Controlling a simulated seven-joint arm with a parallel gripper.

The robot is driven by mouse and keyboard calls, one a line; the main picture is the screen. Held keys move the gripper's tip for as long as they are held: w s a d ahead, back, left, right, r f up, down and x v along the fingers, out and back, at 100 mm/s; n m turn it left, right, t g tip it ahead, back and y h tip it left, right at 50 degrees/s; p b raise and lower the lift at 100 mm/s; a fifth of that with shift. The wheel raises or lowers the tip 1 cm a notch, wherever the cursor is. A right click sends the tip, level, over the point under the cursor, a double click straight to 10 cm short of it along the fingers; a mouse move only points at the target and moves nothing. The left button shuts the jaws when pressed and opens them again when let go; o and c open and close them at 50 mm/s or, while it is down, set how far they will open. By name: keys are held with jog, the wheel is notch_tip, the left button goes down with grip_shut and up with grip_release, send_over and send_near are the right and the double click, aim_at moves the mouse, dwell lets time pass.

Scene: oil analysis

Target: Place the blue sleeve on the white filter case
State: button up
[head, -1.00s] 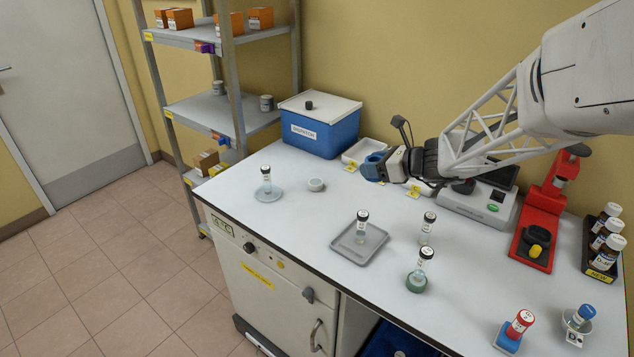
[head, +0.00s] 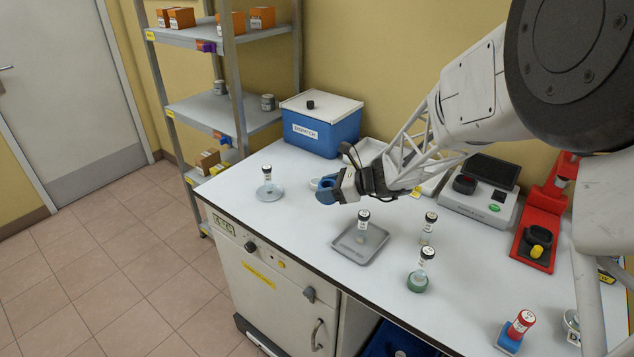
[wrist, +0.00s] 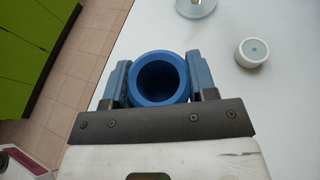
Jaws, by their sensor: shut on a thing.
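My gripper (head: 330,193) is shut on the blue sleeve (head: 324,197), above the worktop left of centre. In the wrist view the sleeve (wrist: 161,102) is a short blue ring with its round opening facing the camera, between both fingers (wrist: 160,85). The small, round white thing that looks like the white filter case (wrist: 252,52) stands on the worktop, ahead and to the right of the sleeve and apart from it. In the head view only part of the case (head: 314,183) shows, just left of my gripper.
A vial stands on a pale round dish (head: 270,194) at the left. A grey tray (head: 352,255) with a vial lies in front of my gripper. A blue lidded box (head: 318,130) stands behind. The worktop's front-left edge (head: 262,250) is near.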

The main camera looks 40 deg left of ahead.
jog(key=shift+f, duration=0.1)
dwell(0.3)
jog(key=shift+w+a+f, duration=0.1)
jog(key=shift+w+a, duration=0.45)
jog(key=shift+a, duration=0.05)
send_over(316, 181)
jog(key=shift+f, duration=0.65)
jog(key=shift+f, duration=0.15)
jog(key=shift+f, duration=1.6)
jog(key=shift+f, duration=0.15)
jog(key=o, duration=0.9)
